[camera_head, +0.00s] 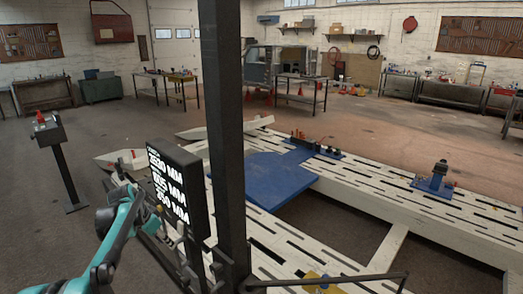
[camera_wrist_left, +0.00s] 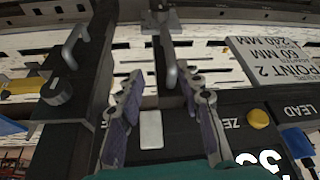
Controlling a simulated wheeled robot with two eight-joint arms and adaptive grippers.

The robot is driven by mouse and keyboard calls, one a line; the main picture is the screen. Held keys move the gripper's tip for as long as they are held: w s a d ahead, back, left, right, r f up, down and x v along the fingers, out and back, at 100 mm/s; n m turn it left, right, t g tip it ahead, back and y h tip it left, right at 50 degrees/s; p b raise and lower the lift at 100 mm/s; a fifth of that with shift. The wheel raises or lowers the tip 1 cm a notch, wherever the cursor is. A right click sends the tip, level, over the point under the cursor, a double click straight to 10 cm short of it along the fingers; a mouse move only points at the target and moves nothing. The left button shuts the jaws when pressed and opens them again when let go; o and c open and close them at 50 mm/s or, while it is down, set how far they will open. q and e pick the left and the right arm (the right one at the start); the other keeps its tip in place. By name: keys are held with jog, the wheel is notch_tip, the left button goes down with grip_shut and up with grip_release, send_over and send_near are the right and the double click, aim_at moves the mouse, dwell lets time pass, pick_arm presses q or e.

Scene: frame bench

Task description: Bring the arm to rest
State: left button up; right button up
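My left arm (camera_head: 114,240), teal and black, comes in from the lower left and reaches to the black display box with white millimetre figures (camera_head: 172,190). My left gripper's fingers (camera_wrist_left: 163,95) are spread apart in the left wrist view, over a dark panel. A silver bar handle (camera_wrist_left: 168,62) shows between and beyond them, and a pale button (camera_wrist_left: 151,130) shows between them. I see nothing clamped in the fingers; whether they touch the panel I cannot tell. In the head view the fingers are small and partly hidden beside the box. My right gripper is in neither view.
A tall black post (camera_head: 224,130) stands close in front, with a thin rod (camera_head: 340,280) at its foot. The white slotted frame bench (camera_head: 395,190) carries a blue plate (camera_head: 262,180). A red-topped pedestal (camera_head: 66,165) stands left on open floor.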

pick_arm(q)
jog(key=s+d+r+n+t+y, duration=0.1)
jog(key=s+d+r, duration=0.2)
jog(key=s+d, duration=0.4)
jog(key=s+d+r+n, duration=0.1)
jog(key=s+d+r, duration=0.2)
jog(key=s+d, duration=0.4)
jog(key=s+d+f+n+t, duration=0.1)
jog(key=s+d+f, duration=0.2)
jog(key=s, duration=0.5)
jog(key=s+d+f+n+t, duration=0.1)
jog(key=s+d+f+n, duration=0.1)
jog(key=s, duration=0.6)
jog(key=shift+d+f+y, duration=0.4)
jog(key=shift+d+f, duration=0.45)
jog(key=shift+d, duration=0.4)
